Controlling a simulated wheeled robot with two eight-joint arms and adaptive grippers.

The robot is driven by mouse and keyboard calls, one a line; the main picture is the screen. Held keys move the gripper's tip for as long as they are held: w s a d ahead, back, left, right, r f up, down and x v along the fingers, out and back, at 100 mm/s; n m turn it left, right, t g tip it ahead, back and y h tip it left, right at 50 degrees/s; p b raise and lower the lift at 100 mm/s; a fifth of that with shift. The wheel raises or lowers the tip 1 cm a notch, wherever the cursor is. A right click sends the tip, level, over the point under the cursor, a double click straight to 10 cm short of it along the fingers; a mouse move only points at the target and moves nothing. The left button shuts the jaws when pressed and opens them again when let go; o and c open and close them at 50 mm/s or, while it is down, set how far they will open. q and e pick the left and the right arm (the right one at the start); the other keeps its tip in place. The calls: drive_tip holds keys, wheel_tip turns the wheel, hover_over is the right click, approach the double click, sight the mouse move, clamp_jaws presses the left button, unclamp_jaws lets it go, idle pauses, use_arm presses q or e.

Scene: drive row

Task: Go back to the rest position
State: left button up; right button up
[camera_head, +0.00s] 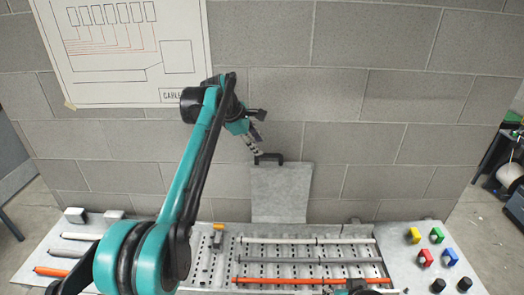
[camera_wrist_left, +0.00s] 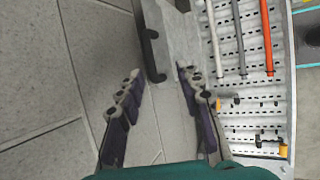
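My left gripper (camera_head: 258,143) is raised in front of the grey block wall, at the end of my teal and black left arm. The left wrist view shows its two fingers (camera_wrist_left: 157,88) spread wide with nothing between them. The gripper is open and empty. A grey panel (camera_head: 281,195) with a black handle (camera_head: 269,158) stands against the wall just below the gripper. The handle also shows in the left wrist view (camera_wrist_left: 152,50), beyond the fingertips. I cannot make out my right gripper.
A perforated metal tray (camera_head: 300,250) holds several rods, one of them an orange rod (camera_head: 310,281). A dark shape (camera_head: 355,288) at the bottom edge is unclear. A wiring poster (camera_head: 125,83) hangs on the wall.

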use_arm(q)
drive_tip(key=shift+s+a+r, duration=0.15)
drive_tip(key=shift+r, duration=0.25)
drive_tip(key=s+a+f+m+t+y+b, duration=0.1)
drive_tip(key=s+a+f+m+b, duration=0.3)
drive_tip(key=s+f+b, duration=0.8)
drive_tip(key=s+a+f+m+t+y+b, duration=0.1)
drive_tip(key=s+a+f+m+b, duration=0.4)
drive_tip(key=s+f+b, duration=0.7)
drive_tip(key=s+a+f+m+y+b, duration=0.2)
drive_tip(key=s+f+m+b, duration=0.6)
drive_tip(key=f, duration=2.3)
drive_tip(key=s+a+b, duration=0.2)
drive_tip(key=s+b, duration=0.2)
drive_tip(key=s, duration=0.2)
drive_tip(key=shift+s+a+f+t+y+b, duration=0.2)
drive_tip(key=shift+s+f+t+y+b, duration=0.1)
drive_tip(key=shift+f+t+b, duration=0.1)
